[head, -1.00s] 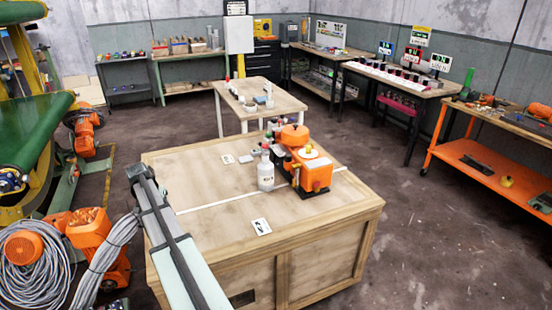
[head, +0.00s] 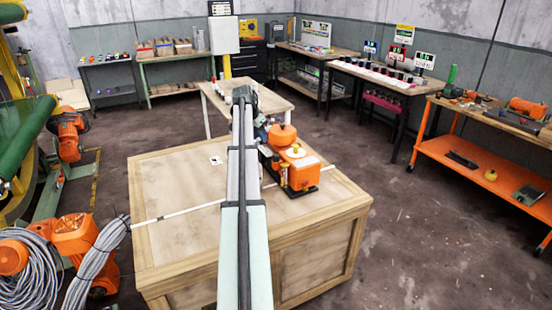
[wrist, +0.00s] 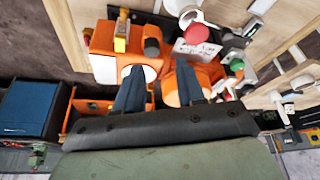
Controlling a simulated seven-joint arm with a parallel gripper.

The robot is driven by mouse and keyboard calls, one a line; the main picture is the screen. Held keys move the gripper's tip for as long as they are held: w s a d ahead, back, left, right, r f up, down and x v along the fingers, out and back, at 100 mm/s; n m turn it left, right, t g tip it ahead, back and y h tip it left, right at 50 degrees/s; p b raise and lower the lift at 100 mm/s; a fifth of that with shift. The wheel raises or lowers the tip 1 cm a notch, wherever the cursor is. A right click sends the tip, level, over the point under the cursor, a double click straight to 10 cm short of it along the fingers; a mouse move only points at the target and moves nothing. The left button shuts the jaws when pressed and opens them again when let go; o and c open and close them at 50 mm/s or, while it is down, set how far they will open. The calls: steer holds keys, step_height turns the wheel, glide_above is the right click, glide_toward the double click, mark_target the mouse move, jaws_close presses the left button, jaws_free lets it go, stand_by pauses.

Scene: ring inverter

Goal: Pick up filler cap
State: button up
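The orange machine (head: 301,176) stands on the wooden crate, with a white disc and a small yellow cap (head: 296,149) on top. I cannot tell for sure which part is the filler cap. In the wrist view the orange machine (wrist: 180,51) lies beyond my gripper (wrist: 160,72). The two dark blue fingers are apart with nothing visible between them. The left finger partly covers a white disc (wrist: 150,74); the right finger partly covers a round orange part (wrist: 172,97). A yellow piece (wrist: 121,31) shows at the upper left. In the head view my arm hides the fingers.
A small table (head: 280,99) stands behind the crate.

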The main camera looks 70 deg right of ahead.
mark_target(276, 155)
steer(key=shift+m, duration=0.3)
steer(key=s+d+f, duration=0.1)
steer(key=d+f, duration=0.1)
steer(key=f, duration=0.1)
steer(key=s+d+f, duration=0.2)
steer(key=f, duration=0.2)
steer(key=s+d+f, duration=0.1)
steer(key=d+f, duration=0.1)
steer(key=f, duration=0.2)
steer(key=shift+s+d+f, duration=0.2)
steer(key=shift+s, duration=0.15)
steer(key=c, duration=0.6)
steer(key=shift+c, duration=0.2)
